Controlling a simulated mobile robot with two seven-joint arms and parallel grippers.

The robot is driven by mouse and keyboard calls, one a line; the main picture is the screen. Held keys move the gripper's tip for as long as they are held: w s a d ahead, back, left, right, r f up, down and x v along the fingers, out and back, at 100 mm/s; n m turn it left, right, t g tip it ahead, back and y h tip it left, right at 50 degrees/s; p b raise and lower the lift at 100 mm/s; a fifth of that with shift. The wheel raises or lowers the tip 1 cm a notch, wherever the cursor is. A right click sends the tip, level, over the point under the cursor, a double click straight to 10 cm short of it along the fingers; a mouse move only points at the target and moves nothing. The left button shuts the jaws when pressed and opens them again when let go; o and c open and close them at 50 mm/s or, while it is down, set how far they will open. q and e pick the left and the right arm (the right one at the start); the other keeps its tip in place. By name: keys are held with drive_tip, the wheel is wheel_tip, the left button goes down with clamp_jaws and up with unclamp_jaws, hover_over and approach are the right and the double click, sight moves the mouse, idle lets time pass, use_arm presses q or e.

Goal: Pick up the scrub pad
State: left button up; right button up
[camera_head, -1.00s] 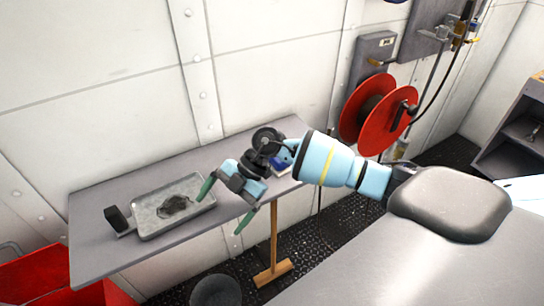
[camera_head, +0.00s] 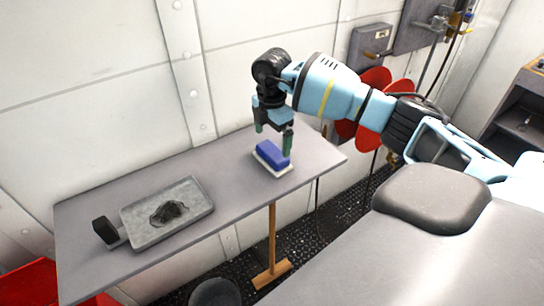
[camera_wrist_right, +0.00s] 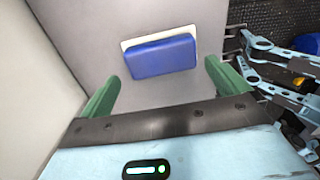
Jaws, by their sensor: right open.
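The scrub pad (camera_head: 272,153) is a blue block with a pale layer under it, lying on the grey table (camera_head: 233,205) right of the tray. In the right wrist view the scrub pad (camera_wrist_right: 160,57) lies ahead of the two green fingers, across the space between them. My right gripper (camera_head: 273,138) points down with its green fingers apart, above and close to the pad, and nothing is held. My left gripper is not in view.
A grey metal tray (camera_head: 190,219) with a dark crumpled thing (camera_head: 169,212) in it stands on the table's left part, beside a black-ended handle (camera_head: 105,231). The white riveted wall (camera_head: 110,100) is close behind. A red reel (camera_head: 374,79) is mounted at right.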

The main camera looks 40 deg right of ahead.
sight(272, 150)
drive_tip(key=shift+f, duration=2.85)
drive_tip(key=shift+c, duration=0.4)
drive_tip(key=c, duration=0.5)
